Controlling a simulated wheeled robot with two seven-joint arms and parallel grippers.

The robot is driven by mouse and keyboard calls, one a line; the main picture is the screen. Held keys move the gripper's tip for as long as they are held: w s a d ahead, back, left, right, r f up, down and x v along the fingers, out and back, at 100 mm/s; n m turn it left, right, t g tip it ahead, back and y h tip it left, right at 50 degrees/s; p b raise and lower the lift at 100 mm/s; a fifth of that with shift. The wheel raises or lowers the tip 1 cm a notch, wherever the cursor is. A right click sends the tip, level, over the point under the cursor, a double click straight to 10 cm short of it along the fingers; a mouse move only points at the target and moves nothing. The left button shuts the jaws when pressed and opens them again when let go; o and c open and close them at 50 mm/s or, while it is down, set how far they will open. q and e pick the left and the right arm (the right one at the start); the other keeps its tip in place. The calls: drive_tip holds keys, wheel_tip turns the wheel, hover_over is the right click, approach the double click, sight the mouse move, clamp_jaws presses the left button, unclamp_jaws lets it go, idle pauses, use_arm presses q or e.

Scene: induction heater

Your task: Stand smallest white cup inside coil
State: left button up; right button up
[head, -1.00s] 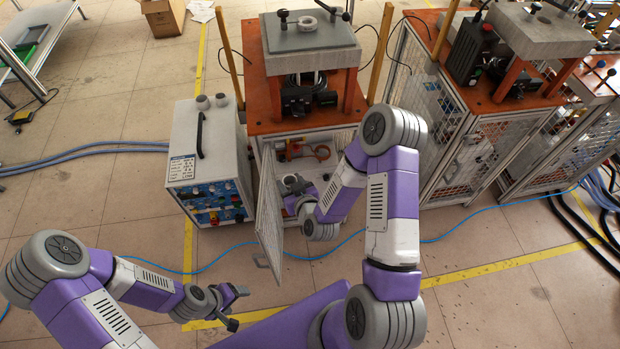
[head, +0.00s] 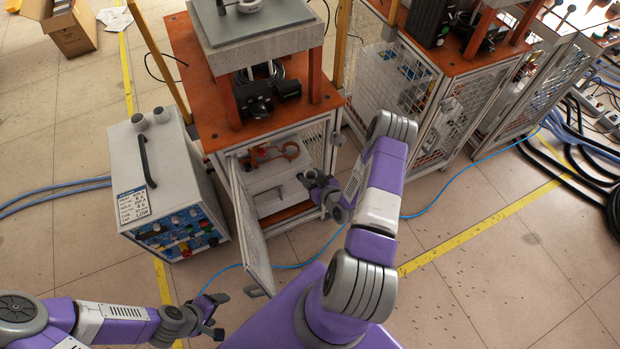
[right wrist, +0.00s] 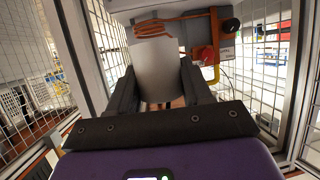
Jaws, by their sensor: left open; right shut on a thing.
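The copper coil (head: 290,150) sits inside the open cabinet under the press; in the right wrist view the coil (right wrist: 172,26) shows beyond the held cup. My right gripper (head: 310,178) is at the cabinet opening, in front of and below the coil. In the right wrist view it is shut on a pale grey-white cup (right wrist: 158,68), which looks upright and apart from the coil, though the exact gap is unclear. My left gripper (head: 218,312) is open and empty, low in front of the cabinet.
The cabinet's mesh door (head: 250,235) stands open at left of the opening. The control box (head: 165,190) is left of the cabinet. A mesh side panel (right wrist: 260,70) flanks the opening at right. Another caged machine (head: 440,110) stands to the right.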

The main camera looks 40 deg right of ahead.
drive_tip(key=w+d+b, duration=0.1)
drive_tip(key=w+d, duration=0.1)
drive_tip(key=w, duration=0.7)
drive_tip(key=w+d+b, duration=0.1)
drive_tip(key=w+d, duration=0.2)
drive_tip(key=w, duration=0.6)
drive_tip(key=shift+d, duration=0.35)
drive_tip(key=shift+s, duration=0.2)
idle(0.6)
drive_tip(key=shift+f, duration=1.95)
idle(1.6)
